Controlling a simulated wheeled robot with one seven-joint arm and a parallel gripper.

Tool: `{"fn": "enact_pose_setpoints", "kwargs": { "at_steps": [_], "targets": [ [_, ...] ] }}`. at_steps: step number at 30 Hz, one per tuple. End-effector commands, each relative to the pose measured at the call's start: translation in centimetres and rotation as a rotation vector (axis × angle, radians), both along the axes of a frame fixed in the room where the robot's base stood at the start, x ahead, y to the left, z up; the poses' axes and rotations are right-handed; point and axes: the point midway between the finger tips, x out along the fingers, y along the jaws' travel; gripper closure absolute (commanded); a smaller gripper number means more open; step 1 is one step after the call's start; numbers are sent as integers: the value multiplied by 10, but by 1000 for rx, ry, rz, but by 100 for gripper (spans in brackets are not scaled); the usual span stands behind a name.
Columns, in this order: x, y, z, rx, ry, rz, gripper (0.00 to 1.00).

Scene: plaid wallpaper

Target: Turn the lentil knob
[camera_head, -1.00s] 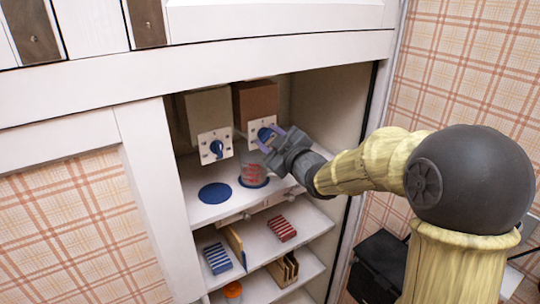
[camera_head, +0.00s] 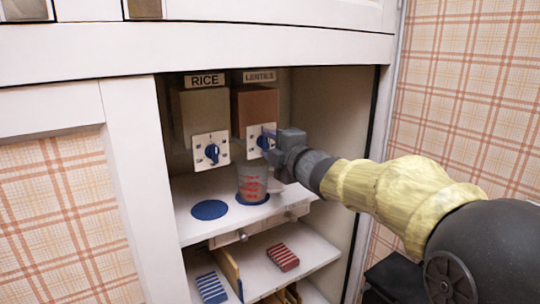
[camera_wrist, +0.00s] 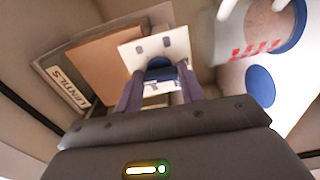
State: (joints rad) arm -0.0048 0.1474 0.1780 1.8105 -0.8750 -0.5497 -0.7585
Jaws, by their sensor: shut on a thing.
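The lentil dispenser (camera_head: 257,104) is a brown box under a LENTILS label (camera_head: 259,76), at the right inside the cabinet. Its white dial plate carries the blue lentil knob (camera_head: 263,142). My gripper (camera_head: 270,138) reaches in from the right and is shut on this knob. In the wrist view the two purple fingers of my gripper (camera_wrist: 160,80) stand on either side of the knob (camera_wrist: 160,66), which they partly hide. A clear measuring cup (camera_head: 251,182) with red marks stands below the lentil dial on a blue disc.
The rice dispenser (camera_head: 198,105) with its own blue knob (camera_head: 212,153) is close on the left. A bare blue disc (camera_head: 209,210) lies on the shelf left of the cup. The cabinet's right wall is near my arm. Lower shelves hold small red and blue striped items.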

Motion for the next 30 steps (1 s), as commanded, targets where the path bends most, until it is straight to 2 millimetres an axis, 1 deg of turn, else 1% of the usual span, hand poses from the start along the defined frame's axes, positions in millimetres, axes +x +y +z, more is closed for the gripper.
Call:
{"fn": "enact_pose_setpoints", "kwargs": {
  "at_steps": [1, 8, 18, 19, 21, 22, 30],
  "targets": [
    [0, 0, -4, -17, -8, 0, 85],
    [0, 0, -2, -51, -31, 0, 85],
    [0, 0, -1, -54, -31, 1, 85],
    [0, 0, -1, -54, -31, 1, 58],
    [0, 0, -1, -53, -32, 1, 44],
    [0, 0, -1, -52, -32, 1, 40],
    [0, 0, 0, -50, -33, 1, 40]
  ]
}}
